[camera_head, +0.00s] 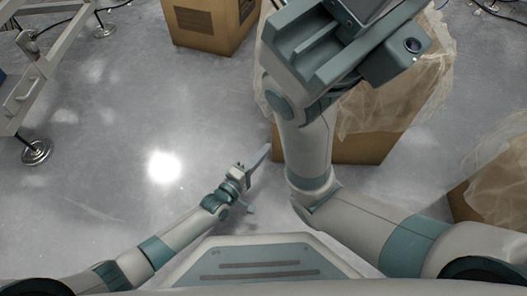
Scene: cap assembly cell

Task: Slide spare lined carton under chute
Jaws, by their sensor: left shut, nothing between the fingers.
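A cardboard carton (345,151) with a clear plastic liner (414,98) draped over its rim stands on the floor right of centre. My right arm crosses in front of it and hides much of it. Another lined carton (458,205) is cut off at the right edge. Which one is the spare I cannot tell. My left gripper (262,154) is shut and empty, low over the floor just left of the middle carton. My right gripper (335,45) looms close to the camera above that carton; its jaws cannot be made out. No chute is clearly visible.
A closed-sided carton (208,28) with a dark label stands at the top. A grey metal frame (38,75) on round feet (37,151) stands at the left. Cables lie at the top corners. The floor (120,120) between frame and cartons is clear.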

